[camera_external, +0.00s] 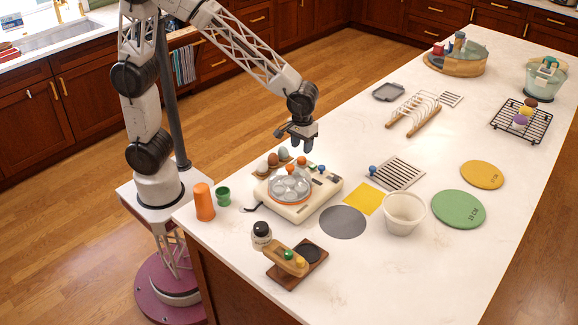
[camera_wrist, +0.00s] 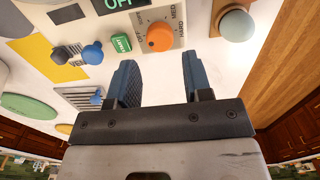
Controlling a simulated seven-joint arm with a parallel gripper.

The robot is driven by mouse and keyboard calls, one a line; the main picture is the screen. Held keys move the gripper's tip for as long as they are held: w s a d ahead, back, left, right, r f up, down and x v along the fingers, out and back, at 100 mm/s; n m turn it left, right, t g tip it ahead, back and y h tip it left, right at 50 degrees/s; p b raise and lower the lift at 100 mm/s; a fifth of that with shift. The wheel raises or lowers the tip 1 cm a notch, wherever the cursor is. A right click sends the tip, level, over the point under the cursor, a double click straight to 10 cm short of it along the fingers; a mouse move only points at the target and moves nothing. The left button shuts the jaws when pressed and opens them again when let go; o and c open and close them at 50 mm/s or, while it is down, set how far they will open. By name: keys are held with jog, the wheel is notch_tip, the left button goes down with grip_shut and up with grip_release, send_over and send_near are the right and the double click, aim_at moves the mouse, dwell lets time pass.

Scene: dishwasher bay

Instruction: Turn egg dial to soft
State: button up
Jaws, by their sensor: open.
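The cream egg cooker (camera_external: 323,189) stands near the left end of the white counter, with clear egg cups on top. The dial (camera_external: 302,167) also shows small in the outside view. My gripper (camera_external: 297,141) hangs above the cooker's rear side. In the wrist view my gripper (camera_wrist: 162,70) is open and empty, its blue-grey fingers apart from the dial, which lies beyond their tips.
Beside the dial are a green button (camera_wrist: 121,43), a display reading "OFF" and a blue knob (camera_wrist: 93,53).

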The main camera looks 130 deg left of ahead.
aim_at(302, 158)
jog(key=shift+f, duration=2.65)
jog(key=c, duration=0.7)
